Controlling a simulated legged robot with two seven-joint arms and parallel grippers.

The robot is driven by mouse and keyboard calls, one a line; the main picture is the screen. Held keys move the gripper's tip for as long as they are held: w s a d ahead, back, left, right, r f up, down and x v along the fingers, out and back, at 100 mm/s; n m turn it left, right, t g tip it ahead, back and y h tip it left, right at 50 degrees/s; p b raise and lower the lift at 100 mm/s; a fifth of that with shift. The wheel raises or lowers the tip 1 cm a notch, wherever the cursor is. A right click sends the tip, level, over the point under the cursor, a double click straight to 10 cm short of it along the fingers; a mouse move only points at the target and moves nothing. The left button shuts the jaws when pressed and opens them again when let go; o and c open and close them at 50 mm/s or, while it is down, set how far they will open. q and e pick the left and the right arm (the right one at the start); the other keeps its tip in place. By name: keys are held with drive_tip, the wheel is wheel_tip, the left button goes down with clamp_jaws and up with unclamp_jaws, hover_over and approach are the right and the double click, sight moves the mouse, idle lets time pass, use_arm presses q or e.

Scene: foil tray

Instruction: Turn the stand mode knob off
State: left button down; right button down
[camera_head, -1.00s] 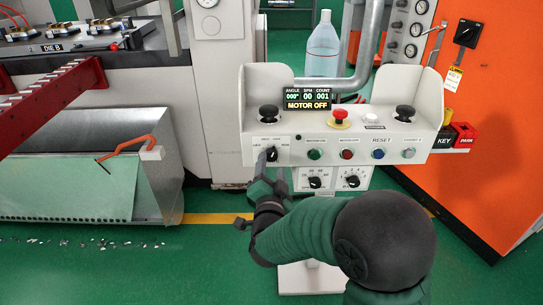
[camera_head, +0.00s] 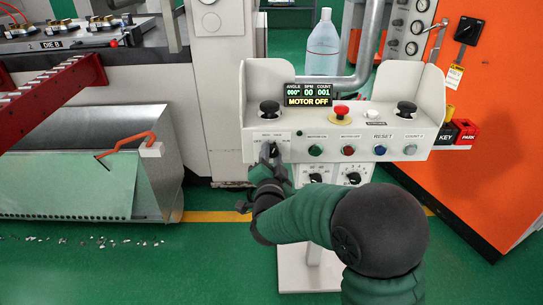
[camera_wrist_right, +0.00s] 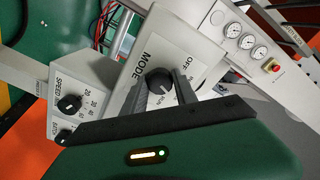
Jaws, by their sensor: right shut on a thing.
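The stand's control box (camera_head: 340,115) stands in the middle of the head view, its screen reading MOTOR OFF. The stand mode knob is a black knob at the left end of the box's front face, largely covered by my right gripper (camera_head: 270,155) in the head view. In the right wrist view the mode knob (camera_wrist_right: 159,83) shows on its white plate, with OFF and MODE lettering beside it. My right gripper (camera_wrist_right: 168,92) has its two fingers on either side of the knob and is shut on it. My left gripper is not in view.
Two lower knobs (camera_head: 316,178) sit just below on the stand. Green, red, blue and pale buttons (camera_head: 348,150) run right of the mode knob. A red emergency button (camera_head: 341,111) is on top. A metal tray (camera_head: 150,180) stands at left, an orange cabinet (camera_head: 490,130) at right.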

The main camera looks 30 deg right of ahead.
drive_tip(key=shift+f+n, duration=0.1)
drive_tip(key=shift+n, duration=0.2)
drive_tip(key=n+p, duration=0.2)
drive_tip(key=n, duration=0.1)
drive_tip(key=shift+n, duration=0.3)
drive_tip(key=n+p, duration=0.2)
drive_tip(key=n, duration=0.2)
drive_tip(key=shift+p, duration=0.4)
drive_tip(key=n+p, duration=0.3)
drive_tip(key=n, duration=0.2)
drive_tip(key=shift+s+n+t, duration=0.1)
drive_tip(key=shift+n+t, duration=0.2)
drive_tip(key=shift+n, duration=0.1)
drive_tip(key=shift+f+n+p, duration=0.15)
drive_tip(key=shift+n+p, duration=0.65)
drive_tip(key=shift+n, duration=0.4)
drive_tip(key=c, duration=1.1)
unclamp_jaws()
drive_tip(key=shift+o, duration=0.7)
